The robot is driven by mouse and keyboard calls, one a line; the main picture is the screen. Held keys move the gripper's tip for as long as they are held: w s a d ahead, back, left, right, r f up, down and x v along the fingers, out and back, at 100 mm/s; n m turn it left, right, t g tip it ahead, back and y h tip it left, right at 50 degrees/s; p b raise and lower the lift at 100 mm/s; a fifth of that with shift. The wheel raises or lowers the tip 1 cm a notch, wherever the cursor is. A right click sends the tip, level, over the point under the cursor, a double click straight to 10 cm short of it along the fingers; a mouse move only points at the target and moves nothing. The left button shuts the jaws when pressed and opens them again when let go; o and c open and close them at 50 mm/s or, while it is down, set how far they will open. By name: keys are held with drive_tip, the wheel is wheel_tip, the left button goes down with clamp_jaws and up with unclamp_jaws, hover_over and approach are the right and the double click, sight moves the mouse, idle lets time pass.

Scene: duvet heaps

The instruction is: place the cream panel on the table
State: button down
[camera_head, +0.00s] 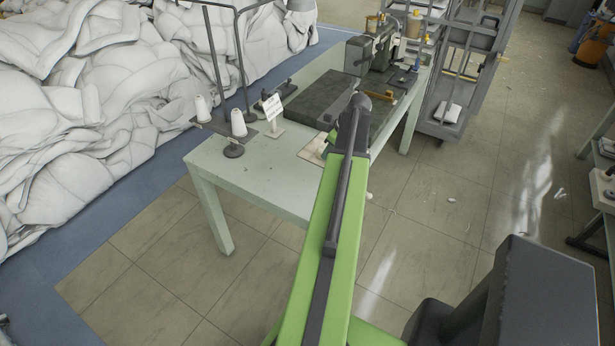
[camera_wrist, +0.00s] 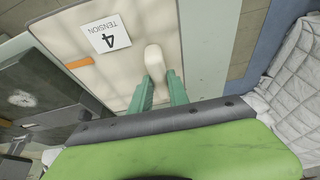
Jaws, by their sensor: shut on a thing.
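The cream panel (camera_wrist: 75,28) fills the upper middle of the wrist view, a padded sheet with a white card marked "TENSION 4" (camera_wrist: 110,37) and an orange strip on it. A rounded cream tab (camera_wrist: 154,57) stands on the panel between the green fingers of my gripper (camera_wrist: 161,80), which is shut on it. In the head view a small part of the panel (camera_head: 314,149) shows left of my arm's end; my arm hides the rest and my gripper. The pale green table (camera_head: 218,173) lies under that spot. I cannot tell whether the panel touches it.
A dark block (camera_head: 318,103) and a sewing machine (camera_head: 372,50) stand farther back. White duvet heaps (camera_head: 95,100) lie left; a grey rack (camera_head: 462,75) stands behind right.

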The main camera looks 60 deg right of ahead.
drive_tip(key=shift+w+r+n, duration=0.2)
drive_tip(key=shift+w+n, duration=0.1)
drive_tip(key=shift+w, duration=0.1)
drive_tip(key=w+a+f+b, duration=0.2)
drive_tip(key=a, duration=0.1)
drive_tip(key=w+a+f+b, duration=0.2)
drive_tip(key=a, duration=0.1)
drive_tip(key=w+a+f+b, duration=0.2)
drive_tip(key=a+f+b, duration=0.1)
drive_tip(key=shift+a, duration=0.25)
drive_tip(key=shift+w+a+f, duration=0.1)
drive_tip(key=shift+w+a, duration=0.05)
drive_tip(key=shift+a, duration=0.1)
wheel_tip(320, 180, down, 4)
drive_tip(key=b, duration=0.4)
drive_tip(key=shift+f, duration=0.1)
drive_tip(key=c, duration=1.3)
unclamp_jaws()
drive_tip(key=shift+o, duration=0.2)
